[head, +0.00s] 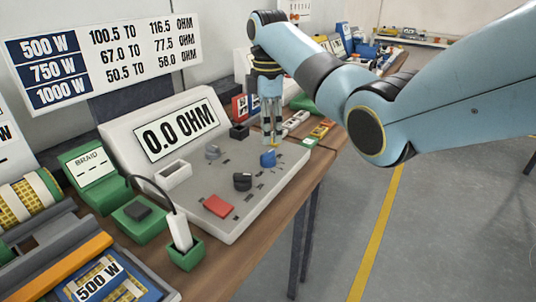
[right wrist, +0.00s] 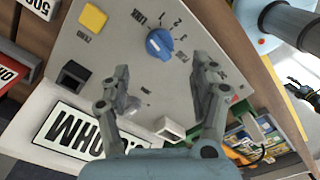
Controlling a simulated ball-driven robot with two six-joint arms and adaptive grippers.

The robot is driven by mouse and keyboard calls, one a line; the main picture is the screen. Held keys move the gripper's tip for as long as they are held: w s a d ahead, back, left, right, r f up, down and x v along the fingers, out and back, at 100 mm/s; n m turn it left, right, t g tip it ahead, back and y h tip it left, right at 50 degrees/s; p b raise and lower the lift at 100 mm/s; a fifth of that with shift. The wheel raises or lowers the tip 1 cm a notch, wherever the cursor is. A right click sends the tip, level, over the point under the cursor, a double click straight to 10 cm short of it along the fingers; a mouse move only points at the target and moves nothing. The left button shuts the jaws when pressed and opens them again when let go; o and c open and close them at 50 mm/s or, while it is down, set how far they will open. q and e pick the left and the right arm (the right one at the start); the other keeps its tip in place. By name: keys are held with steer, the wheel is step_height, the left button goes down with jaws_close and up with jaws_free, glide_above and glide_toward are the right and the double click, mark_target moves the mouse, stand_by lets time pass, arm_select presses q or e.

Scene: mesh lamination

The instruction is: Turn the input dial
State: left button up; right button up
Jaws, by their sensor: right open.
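The grey sloped console (head: 262,205) carries several controls, and its display (head: 180,130) reads 0.0 OHM. A blue dial (head: 268,159) sits near the console's right side. In the right wrist view the blue dial (right wrist: 160,43) has marks around it, including LINK, 1, 2 and 3. A black dial (head: 242,181) and a grey dial (head: 212,152) are also on the panel. I cannot read which is labelled input. My right gripper (head: 271,142) points down over the panel's far end. Its fingers (right wrist: 157,75) are open and empty, with the blue dial beyond their tips. My left gripper is not in view.
A yellow button (right wrist: 92,18) is beside the blue dial. A red button (head: 218,205) and a white socket (head: 174,174) are on the panel. Green fixtures (head: 139,213) crowd the bench to the left. Open floor lies right of the bench.

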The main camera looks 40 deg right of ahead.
mark_target(268, 152)
step_height(268, 152, down, 8)
steer(key=shift+r, duration=0.1)
